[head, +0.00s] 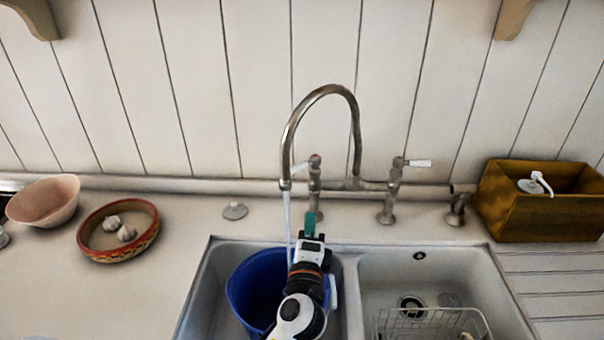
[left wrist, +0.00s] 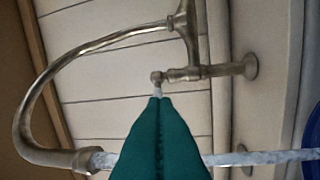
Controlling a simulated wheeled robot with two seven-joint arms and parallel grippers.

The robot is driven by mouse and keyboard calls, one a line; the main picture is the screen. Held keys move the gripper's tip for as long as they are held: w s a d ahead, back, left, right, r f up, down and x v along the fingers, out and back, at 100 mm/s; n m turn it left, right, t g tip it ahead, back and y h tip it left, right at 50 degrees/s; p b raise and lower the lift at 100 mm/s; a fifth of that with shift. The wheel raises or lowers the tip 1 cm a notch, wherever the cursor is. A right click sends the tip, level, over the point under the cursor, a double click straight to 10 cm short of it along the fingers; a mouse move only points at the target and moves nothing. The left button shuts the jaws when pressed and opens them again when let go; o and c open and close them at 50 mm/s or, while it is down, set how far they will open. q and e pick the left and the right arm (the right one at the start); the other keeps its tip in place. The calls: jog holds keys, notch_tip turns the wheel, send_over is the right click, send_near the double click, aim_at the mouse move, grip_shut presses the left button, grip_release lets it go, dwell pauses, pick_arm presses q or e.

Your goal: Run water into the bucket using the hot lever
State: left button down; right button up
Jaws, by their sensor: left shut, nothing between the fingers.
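The curved metal tap (head: 322,92) arches over the left basin, and a stream of water (head: 288,225) runs from its spout into the blue bucket (head: 250,285). The bucket stands in the left basin, partly hidden by my left arm. The left tap valve (head: 315,178) stands just behind my left gripper (head: 310,218), whose teal fingers are shut and empty. In the left wrist view a small white lever end (left wrist: 157,91) shows just beyond the fingertips; I cannot tell whether they touch. The right valve has a white lever (head: 420,163) pointing right. My right gripper is out of view.
A wire rack (head: 432,324) sits in the right basin. A wooden box (head: 540,205) with a white pump top stands at the right. A patterned bowl with garlic (head: 92,246) and a pink bowl (head: 43,200) stand on the left counter.

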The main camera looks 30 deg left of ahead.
pick_arm(q)
jog(key=p, duration=0.3)
send_near(300, 170)
jog(key=w+d, duration=0.1)
jog(key=w, duration=0.4)
jog(key=a, duration=0.1)
jog(key=a+p, duration=0.1)
jog(key=a+r, duration=0.1)
jog(key=shift+w+p, duration=0.3)
jog(key=shift+w, duration=0.05)
jog(key=shift+w+f, duration=0.1)
jog(key=shift+f, duration=0.05)
jog(key=shift+a+m+t+h+p, duration=0.3)
jog(key=shift+a+m+h+p, duration=0.15)
jog(key=shift+h, duration=0.35)
jog(key=shift+w+a+m+t+h+b, duration=0.1)
jog(key=shift+w+a+m+h, duration=0.15)
jog(key=shift+a+m+h, duration=1.05)
jog(key=shift+w+a+m+t+h+b, duration=0.2)
jog(key=shift+m+h, duration=0.55)
jog(key=shift+h, duration=1.35)
jog(key=shift+w+a+m+h, duration=0.3)
jog(key=shift+a+m+h, duration=0.6)
jog(key=shift+h, duration=0.8)
jog(key=shift+w+a, duration=0.1)
